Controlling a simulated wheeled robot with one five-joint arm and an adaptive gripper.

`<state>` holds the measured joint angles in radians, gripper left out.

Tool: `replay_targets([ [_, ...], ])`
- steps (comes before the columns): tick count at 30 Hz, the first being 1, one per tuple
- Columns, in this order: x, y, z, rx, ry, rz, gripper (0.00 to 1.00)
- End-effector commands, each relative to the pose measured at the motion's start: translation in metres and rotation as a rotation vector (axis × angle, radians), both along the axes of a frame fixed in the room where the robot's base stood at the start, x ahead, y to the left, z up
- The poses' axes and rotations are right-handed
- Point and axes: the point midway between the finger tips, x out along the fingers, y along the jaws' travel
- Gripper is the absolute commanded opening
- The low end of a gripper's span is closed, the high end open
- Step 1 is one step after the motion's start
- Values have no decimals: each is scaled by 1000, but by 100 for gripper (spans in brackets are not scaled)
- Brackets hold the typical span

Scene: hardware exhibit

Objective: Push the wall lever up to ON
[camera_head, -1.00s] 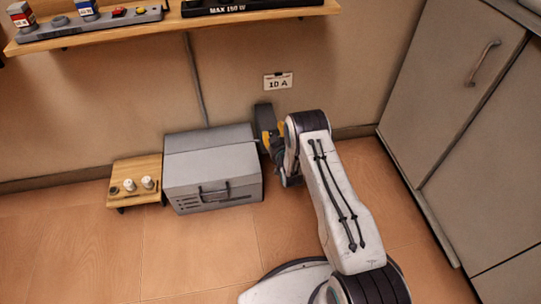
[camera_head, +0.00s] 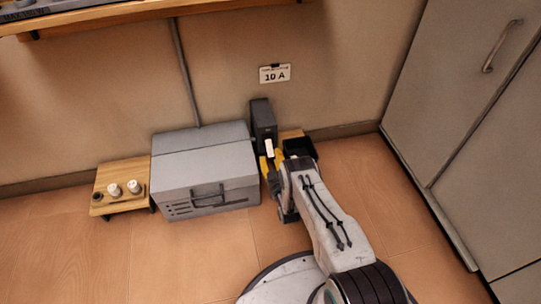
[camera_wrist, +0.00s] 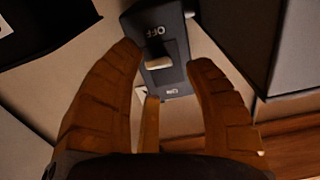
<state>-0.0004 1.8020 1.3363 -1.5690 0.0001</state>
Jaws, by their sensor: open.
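The wall switch is a dark grey upright box (camera_head: 262,115) against the wall, right of the large grey case. Its pale lever (camera_head: 268,147) shows low on its front. In the wrist view the box (camera_wrist: 172,80) carries an OFF marking at the top of the picture and a small marking, probably ON, at the bottom. The lever (camera_wrist: 158,63) sticks out beside the OFF marking. My gripper (camera_head: 270,165) is open at the box's lower front. In the wrist view its yellow fingers (camera_wrist: 166,58) spread on either side of the lever; contact cannot be told.
The grey case (camera_head: 205,170) stands close on the left. A black open tray (camera_head: 300,147) is close on the right. A small wooden stand with knobs (camera_head: 120,190) is farther left. A 10 A card (camera_head: 275,73) hangs above. Cabinets (camera_head: 450,90) stand at right.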

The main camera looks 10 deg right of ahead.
Motion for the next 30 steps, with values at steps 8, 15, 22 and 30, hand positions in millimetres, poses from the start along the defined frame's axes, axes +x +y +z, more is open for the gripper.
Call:
replay_targets([
  [8, 26, 0, -1, 0, -1, 0, 48],
  [15, 32, 0, 0, 0, 2, 0, 48],
  [22, 32, 0, 0, 0, 1, 0, 48],
  [30, 31, 0, 0, 0, 2, 0, 24],
])
